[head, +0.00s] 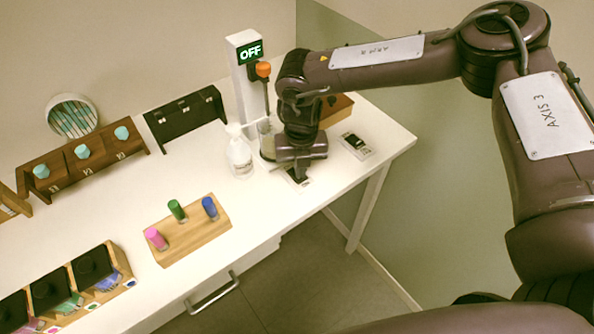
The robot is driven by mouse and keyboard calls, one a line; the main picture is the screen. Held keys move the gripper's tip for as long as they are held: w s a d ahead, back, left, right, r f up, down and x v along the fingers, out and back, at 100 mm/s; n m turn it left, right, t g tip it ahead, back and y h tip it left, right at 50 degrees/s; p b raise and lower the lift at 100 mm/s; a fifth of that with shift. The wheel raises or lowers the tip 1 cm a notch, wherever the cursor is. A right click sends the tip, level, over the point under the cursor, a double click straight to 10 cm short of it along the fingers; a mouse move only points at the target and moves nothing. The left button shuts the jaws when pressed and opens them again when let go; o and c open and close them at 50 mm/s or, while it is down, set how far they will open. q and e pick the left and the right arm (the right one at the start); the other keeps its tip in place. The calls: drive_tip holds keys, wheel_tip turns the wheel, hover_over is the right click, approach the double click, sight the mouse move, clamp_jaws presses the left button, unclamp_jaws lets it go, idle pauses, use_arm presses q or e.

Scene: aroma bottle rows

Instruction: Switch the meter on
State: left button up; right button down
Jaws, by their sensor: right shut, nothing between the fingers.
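The meter (243,85) is a white upright post at the back of the table. Its dark display (250,52) reads OFF in green letters. An orange-topped part (263,69) sits on its side, with a dark rod below. My right gripper (301,177) points down, shut and empty, in front of the post to its right. Its tips are low, at or just above a small dark and pale plate (297,179) on the table, mostly hidden by the gripper. I cannot tell whether they touch. My left gripper is not in view.
A second small plate with a dark part (356,146) lies to the right. A clear bottle (239,155) and a glass container (267,140) stand close left of the gripper. A wooden block (190,231) holds pink, green and blue-capped vials. Racks line the left.

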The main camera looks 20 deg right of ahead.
drive_tip(key=shift+r+p, duration=2.85)
drive_tip(key=shift+r, duration=0.65)
drive_tip(key=shift+f, duration=0.1)
